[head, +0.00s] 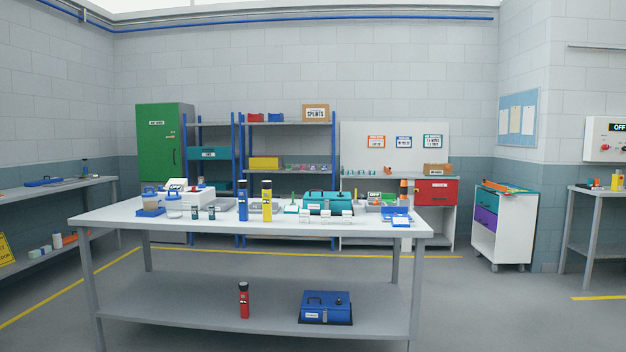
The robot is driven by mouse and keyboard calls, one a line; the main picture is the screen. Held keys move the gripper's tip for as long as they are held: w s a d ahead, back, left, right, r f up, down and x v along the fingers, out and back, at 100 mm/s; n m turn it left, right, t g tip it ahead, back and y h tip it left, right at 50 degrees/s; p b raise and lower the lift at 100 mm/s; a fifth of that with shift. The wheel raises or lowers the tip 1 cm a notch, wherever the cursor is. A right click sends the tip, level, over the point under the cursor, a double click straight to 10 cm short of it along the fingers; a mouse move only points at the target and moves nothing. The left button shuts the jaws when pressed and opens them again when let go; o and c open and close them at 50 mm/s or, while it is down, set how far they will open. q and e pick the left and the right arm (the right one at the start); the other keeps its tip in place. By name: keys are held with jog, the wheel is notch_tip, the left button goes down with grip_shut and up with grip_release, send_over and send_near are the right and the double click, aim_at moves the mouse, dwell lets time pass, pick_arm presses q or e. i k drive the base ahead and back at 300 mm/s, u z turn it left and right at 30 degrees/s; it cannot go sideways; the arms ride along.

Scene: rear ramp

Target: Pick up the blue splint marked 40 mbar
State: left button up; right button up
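I cannot pick out a splint marked 40 mbar; most labels are too small to read at this distance. Blue things on the white-topped table (330,229) include an upright blue cylinder (243,202) and a low blue item (396,219) near the right end. A blue case (326,308) sits on the table's lower shelf. A cardboard box (316,113) whose label seems to read "splints" stands on top of the rear rack; its contents are hidden. Neither of my grippers is in view.
The table stands across the middle, with a yellow cylinder (267,203), a teal case (328,202) and small white boxes on it. A green cabinet (164,160) and blue-posted racks stand behind. A white drawer cart (502,227) is at right. Floor shows clear around the table.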

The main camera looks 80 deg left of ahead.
aim_at(50, 181)
jog(key=z, duration=0.8)
jog(key=k, duration=0.3)
jog(key=u, duration=3.35)
jog(key=i, duration=1.05)
jog(key=u, duration=1.65)
jog(key=i, duration=2.75)
jog(key=u, duration=0.35)
jog(key=i, duration=2.85)
jog(key=z, duration=0.05)
